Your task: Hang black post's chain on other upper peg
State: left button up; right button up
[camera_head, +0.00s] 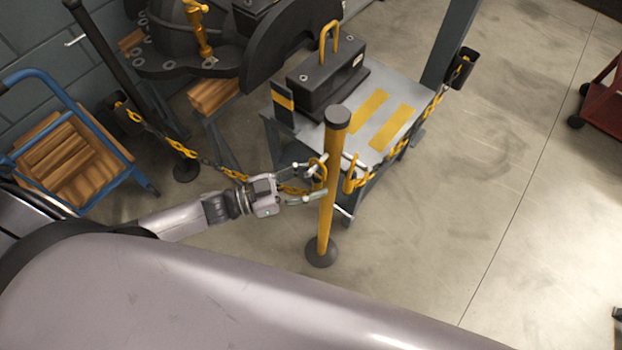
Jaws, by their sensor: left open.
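The yellow post (329,190) with a black cap stands mid-view. It has pale pegs near its upper part, on the left and right sides. The black post (97,45) leans across the upper left of the view. A black-and-yellow chain (178,147) sags from beside it toward the yellow post. Its yellow end link (319,170) is at the left peg, close to my fingers; whether it rests on the peg is unclear. My left gripper (306,184) is open beside the yellow post, fingers around the chain's end. My right gripper is not in view.
Another chain (402,142) runs from the yellow post's right peg to a black box (464,68) on a grey column. A grey table (389,84) with a black block stands behind the post. A blue cart (87,104) holds wood at left.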

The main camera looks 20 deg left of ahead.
pick_arm(q)
jog(key=v, duration=1.2)
jog(key=w+a+f+n+t+y, duration=0.15)
jog(key=a+f+y, duration=0.25)
jog(key=f, duration=0.5)
jog(key=w+a+f+n+y, duration=0.1)
jog(key=a+f+n+y, duration=0.2)
jog(key=f+y, duration=0.35)
jog(key=s+a+f+n+g+y, duration=0.1)
jog(key=s+f, duration=0.2)
jog(key=f, duration=0.4)
jog(key=s+a+f+n+g+y, duration=0.1)
jog(key=s+a+f+g, duration=0.15)
jog(key=f, duration=0.35)
jog(key=s+d+f+n+g+y, duration=0.1)
jog(key=s+d+f+g, duration=0.2)
jog(key=s+f, duration=0.3)
jog(key=s+d+f+n+g+y, duration=0.1)
jog(key=s+d+f+g, duration=0.3)
jog(key=s, duration=1.2)
notch_tip(320, 180, down, 4)
jog(key=shift+d+r+g, duration=0.15)
jog(key=shift+d+g, duration=0.15)
jog(key=shift+d, duration=0.75)
jog(key=shift+c, duration=0.2)
